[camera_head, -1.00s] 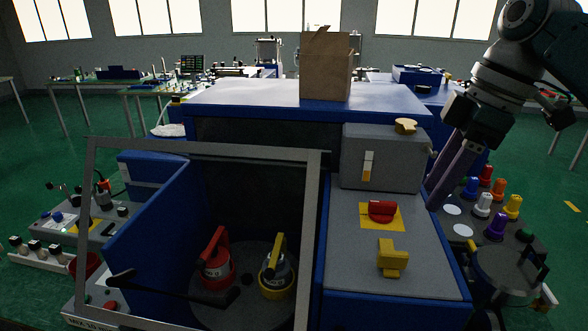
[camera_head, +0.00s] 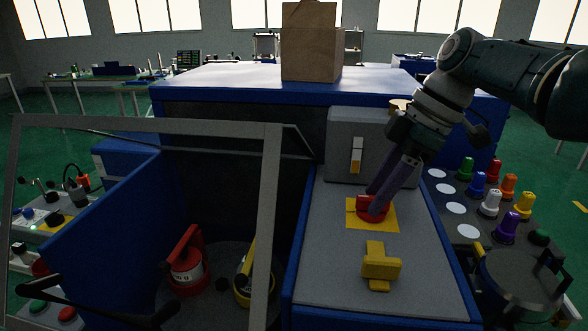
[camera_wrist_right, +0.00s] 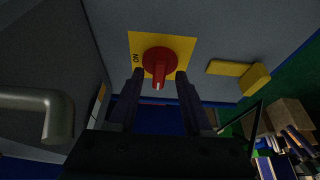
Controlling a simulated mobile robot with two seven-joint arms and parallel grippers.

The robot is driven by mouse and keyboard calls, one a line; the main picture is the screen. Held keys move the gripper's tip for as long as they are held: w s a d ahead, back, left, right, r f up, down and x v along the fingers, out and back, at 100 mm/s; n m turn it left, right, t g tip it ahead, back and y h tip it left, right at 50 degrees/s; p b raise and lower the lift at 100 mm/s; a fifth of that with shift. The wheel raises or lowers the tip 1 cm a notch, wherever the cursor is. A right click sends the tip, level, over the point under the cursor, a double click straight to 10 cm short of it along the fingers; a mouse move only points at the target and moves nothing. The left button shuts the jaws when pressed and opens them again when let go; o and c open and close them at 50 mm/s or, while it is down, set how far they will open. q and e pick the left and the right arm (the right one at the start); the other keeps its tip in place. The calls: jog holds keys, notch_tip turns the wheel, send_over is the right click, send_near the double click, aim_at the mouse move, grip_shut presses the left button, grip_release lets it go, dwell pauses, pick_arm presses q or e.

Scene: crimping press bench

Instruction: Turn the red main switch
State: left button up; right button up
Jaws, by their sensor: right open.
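The red main switch (camera_head: 371,209) is a round knob with a raised grip on a yellow plate (camera_head: 386,220), set on the grey top panel. In the right wrist view the red switch (camera_wrist_right: 160,64) shows on its yellow plate, with "ON" readable at the plate's left. My right gripper (camera_head: 375,196) is at the switch from behind and above in the head view. Its two dark fingers (camera_wrist_right: 158,80) are open, one on each side of the knob. I cannot tell whether they touch it. My left gripper is not in view.
A yellow handle (camera_head: 380,266) sits on the same panel in front of the switch. A grey box (camera_head: 345,145) stands behind it. An open grey frame (camera_head: 268,200) is at the left. Coloured knobs (camera_head: 490,204) stand at the right.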

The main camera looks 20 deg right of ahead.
jog(key=shift+f, duration=0.1)
grip_shut()
dwell(0.4)
